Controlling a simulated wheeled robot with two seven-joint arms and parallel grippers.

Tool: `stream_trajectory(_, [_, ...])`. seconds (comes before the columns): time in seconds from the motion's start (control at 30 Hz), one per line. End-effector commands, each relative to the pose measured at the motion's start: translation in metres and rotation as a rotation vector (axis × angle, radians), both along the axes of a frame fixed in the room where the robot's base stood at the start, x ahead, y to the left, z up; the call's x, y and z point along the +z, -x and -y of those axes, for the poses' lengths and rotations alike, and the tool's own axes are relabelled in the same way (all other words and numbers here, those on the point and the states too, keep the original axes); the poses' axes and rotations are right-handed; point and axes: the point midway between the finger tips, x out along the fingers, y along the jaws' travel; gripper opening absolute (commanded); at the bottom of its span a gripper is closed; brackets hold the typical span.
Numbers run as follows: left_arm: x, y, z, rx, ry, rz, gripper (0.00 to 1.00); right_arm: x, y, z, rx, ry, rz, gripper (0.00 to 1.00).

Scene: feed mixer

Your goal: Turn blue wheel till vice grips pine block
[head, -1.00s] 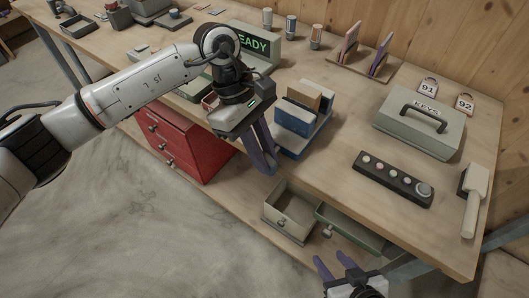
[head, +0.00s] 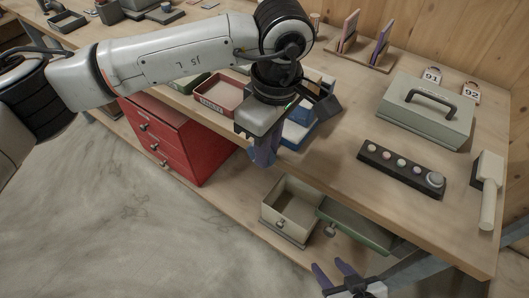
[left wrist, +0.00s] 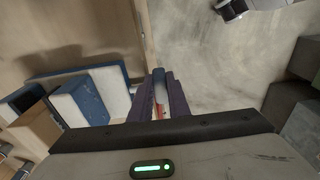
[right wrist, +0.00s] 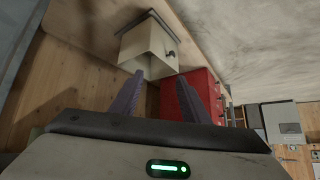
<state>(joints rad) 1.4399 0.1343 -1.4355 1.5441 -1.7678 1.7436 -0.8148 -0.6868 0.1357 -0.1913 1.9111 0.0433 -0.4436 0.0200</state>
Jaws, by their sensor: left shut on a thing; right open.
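The blue vice (head: 297,136) stands at the bench's front edge, partly hidden behind my left gripper. It also shows in the left wrist view (left wrist: 80,104), left of the fingers. A wooden block (left wrist: 36,128), seemingly the pine block, is beside its blue parts; I cannot tell whether the jaws touch it. My left gripper (head: 263,152) points down at the vice's front. Its fingers are shut on a narrow blue and pale thing with a red spot (left wrist: 159,92), seemingly the blue wheel seen edge-on. My right gripper (head: 332,269) is open and empty, low in front of the bench.
An open cream drawer (head: 290,212) and a green one (head: 352,232) lie below the bench edge, near my right gripper. A red drawer cabinet (head: 172,142) is at left.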

Motion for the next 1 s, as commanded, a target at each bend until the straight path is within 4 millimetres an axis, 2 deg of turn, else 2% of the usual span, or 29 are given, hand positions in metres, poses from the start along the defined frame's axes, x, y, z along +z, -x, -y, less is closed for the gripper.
stream_trajectory(0.1, [-0.0026,0.0003,0.0018,-0.001,-0.049,0.039,0.0,-0.0078,-0.0011,-0.0019,0.006,0.001,0.002,0.42])
stream_trajectory(0.8, [-0.0007,0.0014,0.0028,0.002,-0.114,0.086,0.0,-0.0053,-0.005,-0.0094,0.015,-0.007,0.012,0.42])
stream_trajectory(0.83, [-0.0007,0.0014,0.0028,0.002,-0.114,0.086,0.19,-0.0053,-0.005,-0.0094,0.015,-0.007,0.012,0.42])
stream_trajectory(0.9, [-0.0008,0.0014,0.0028,0.001,-0.114,0.084,0.31,-0.0053,-0.0052,-0.0091,0.014,-0.008,0.013,0.42])
stream_trajectory(0.93, [-0.0009,0.0015,0.0028,0.001,-0.114,0.084,0.34,-0.0052,-0.0052,-0.009,0.013,-0.007,0.013,0.42])
stream_trajectory(1.0, [-0.0011,0.0016,0.0028,0.001,-0.114,0.084,0.34,-0.0053,-0.0055,-0.0086,0.012,-0.007,0.014,0.42])
